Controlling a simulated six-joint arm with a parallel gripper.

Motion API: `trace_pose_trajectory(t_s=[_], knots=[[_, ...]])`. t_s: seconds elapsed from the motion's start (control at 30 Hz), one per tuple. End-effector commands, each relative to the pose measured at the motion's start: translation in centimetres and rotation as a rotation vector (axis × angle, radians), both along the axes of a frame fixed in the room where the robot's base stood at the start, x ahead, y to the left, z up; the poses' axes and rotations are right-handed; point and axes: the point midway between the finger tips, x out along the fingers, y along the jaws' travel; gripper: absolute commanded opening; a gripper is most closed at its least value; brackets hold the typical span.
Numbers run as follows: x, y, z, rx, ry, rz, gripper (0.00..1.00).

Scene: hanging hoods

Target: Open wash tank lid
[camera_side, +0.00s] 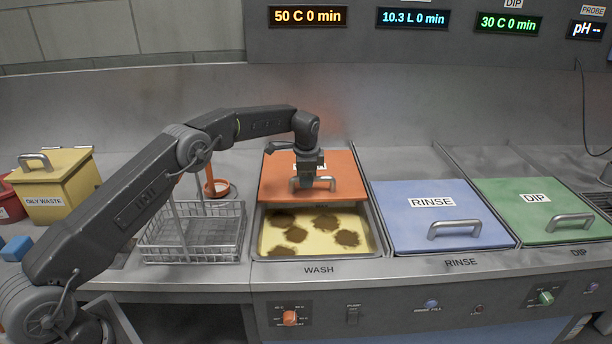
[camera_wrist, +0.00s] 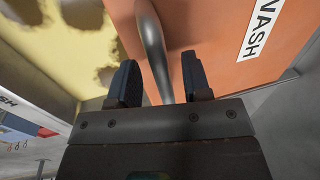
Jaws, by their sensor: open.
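The orange wash lid (camera_side: 340,172) is slid back over the rear of the wash tank (camera_side: 262,240). The front part of the tank is uncovered and shows yellowish liquid with brown patches. In the wrist view the lid (camera_wrist: 205,25) bears a WASH label, and its metal handle (camera_wrist: 153,50) runs between the fingers of my gripper (camera_wrist: 160,85). The fingers are open, one on each side of the handle. In the side view my gripper (camera_side: 312,180) is at the lid's handle and partly hides it and the label.
The blue rinse lid (camera_side: 410,218) and green dip lid (camera_side: 535,208) are shut at the right. A yellow oily waste bin (camera_side: 65,185) stands at the far left.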

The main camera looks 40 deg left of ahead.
Motion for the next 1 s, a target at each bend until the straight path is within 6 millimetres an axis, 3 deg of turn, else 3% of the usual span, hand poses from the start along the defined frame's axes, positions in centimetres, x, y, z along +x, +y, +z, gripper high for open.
trace_pose_trajectory(t_s=[0.27, 0.7, 1.0], knots=[[-0.2, -0.3, 2.0, 0.001, -0.004, 0.000, 0.44], [-1.5, -1.5, 11.0, 0.000, -0.003, 0.000, 0.44], [-1.9, -1.9, 13.5, 0.000, 0.000, -0.001, 0.44]])
